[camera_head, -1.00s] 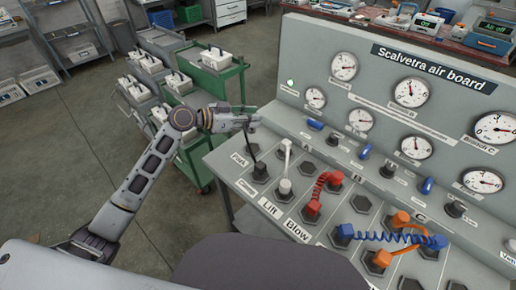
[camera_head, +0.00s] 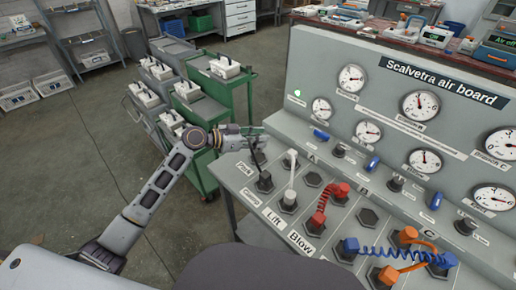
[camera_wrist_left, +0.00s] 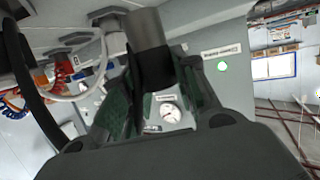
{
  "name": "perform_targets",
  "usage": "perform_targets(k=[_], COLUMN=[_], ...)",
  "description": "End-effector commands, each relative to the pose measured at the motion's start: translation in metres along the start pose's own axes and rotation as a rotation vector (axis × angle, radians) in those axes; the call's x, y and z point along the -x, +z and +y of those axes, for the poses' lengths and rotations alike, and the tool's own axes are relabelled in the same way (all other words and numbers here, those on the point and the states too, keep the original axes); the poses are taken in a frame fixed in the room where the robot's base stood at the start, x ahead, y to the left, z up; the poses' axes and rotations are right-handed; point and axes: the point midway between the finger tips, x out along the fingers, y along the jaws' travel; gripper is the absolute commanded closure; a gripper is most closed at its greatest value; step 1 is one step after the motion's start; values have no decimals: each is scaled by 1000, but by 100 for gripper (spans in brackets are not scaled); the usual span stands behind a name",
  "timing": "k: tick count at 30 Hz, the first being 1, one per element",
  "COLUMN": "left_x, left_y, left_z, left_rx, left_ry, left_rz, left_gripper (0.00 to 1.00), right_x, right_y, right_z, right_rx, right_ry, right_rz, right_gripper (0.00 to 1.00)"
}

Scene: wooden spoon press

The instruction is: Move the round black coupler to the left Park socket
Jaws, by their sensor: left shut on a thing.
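My left gripper (camera_head: 244,141) is shut on the round black coupler (camera_wrist_left: 152,60), a dark cylinder with a grey end between the fingers in the wrist view. In the head view the coupler is too small to make out clearly. The gripper is above the board's left end, up and left of the Park label (camera_head: 246,170). A black hose (camera_head: 258,160) runs from near the gripper down to a black plug (camera_head: 265,183) standing in a socket beside that label. The hose also curves along the left of the wrist view (camera_wrist_left: 30,85). My right gripper is not in view.
A white hose (camera_head: 291,175) stands by Lift, a red coiled hose (camera_head: 328,203) by Blow, and blue (camera_head: 385,247) and orange (camera_head: 415,238) hoses are farther right. The gauge panel (camera_head: 325,70) rises behind. A green cart (camera_head: 235,95) stands left of the board.

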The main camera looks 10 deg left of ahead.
Motion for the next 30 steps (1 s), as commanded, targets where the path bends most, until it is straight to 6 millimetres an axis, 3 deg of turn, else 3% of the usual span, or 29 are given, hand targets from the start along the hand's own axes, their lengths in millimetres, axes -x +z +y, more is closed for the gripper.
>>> perform_targets(k=[16, 30], left_x=[-4, -14], left_y=[12, 46], left_z=[0, -1], left_rx=[0, 0], left_ry=[-1, -1], left_rz=[1, 2], left_gripper=[97, 97], right_x=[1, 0], right_y=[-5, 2], right_z=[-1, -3], right_rx=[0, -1], right_ry=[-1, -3], right_rz=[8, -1], right_gripper=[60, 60])
